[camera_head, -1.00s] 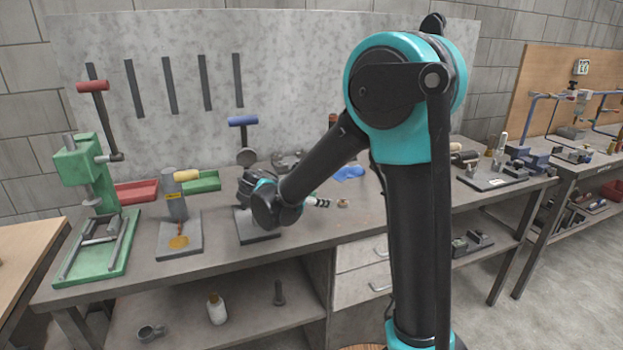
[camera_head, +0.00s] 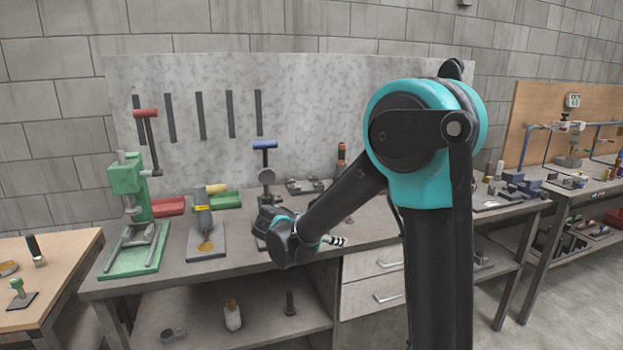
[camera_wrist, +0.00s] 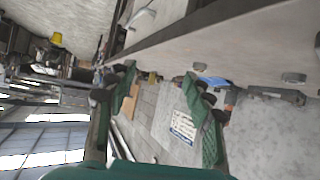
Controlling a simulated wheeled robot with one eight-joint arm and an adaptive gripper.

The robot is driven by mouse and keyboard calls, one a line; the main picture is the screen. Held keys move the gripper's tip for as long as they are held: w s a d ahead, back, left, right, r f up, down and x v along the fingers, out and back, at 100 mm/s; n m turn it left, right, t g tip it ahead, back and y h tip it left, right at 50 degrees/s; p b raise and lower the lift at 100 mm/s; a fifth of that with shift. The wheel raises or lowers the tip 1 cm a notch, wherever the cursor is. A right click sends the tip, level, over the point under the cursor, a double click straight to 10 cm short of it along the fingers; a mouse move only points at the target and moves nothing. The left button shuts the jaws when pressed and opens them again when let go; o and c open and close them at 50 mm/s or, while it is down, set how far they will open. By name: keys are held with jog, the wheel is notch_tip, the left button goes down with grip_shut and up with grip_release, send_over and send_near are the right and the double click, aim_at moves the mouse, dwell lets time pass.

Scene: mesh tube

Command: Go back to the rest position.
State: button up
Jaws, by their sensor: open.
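My arm reaches down over the front of the workbench (camera_head: 360,232). My gripper (camera_head: 335,240) shows only in part in the head view, pointing right beyond my dark wrist. In the wrist view, my gripper (camera_wrist: 160,88) has its two green-padded fingers spread wide apart, with nothing between them. The wall and distant items show through the gap. The wrist view is turned on its side, and the bench edge runs across its upper part.
On the bench stand a green press (camera_head: 135,210), a tool with a yellow handle (camera_head: 204,222), and a blue-handled tool (camera_head: 265,160). A wooden table (camera_head: 50,260) is at left, and another bench (camera_head: 560,195) at right. Open floor lies at lower right.

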jog(key=s+d+f+n+g+y, duration=0.2)
jog(key=s+d+f+n, duration=0.15)
jog(key=d, duration=0.35)
jog(key=s+d+f+n+y, duration=0.2)
jog(key=s+f, duration=0.1)
jog(key=s, duration=0.3)
jog(key=s+d+f+n+g+y, duration=0.1)
jog(key=s+d+f+y, duration=0.1)
jog(key=s, duration=0.4)
jog(key=s+d+f+n+y, duration=0.2)
jog(key=s+f+y, duration=0.1)
jog(key=s, duration=0.3)
jog(key=shift+s+d+f+n+g, duration=0.15)
jog(key=shift+s+f+n+g, duration=0.2)
jog(key=shift+f, duration=0.45)
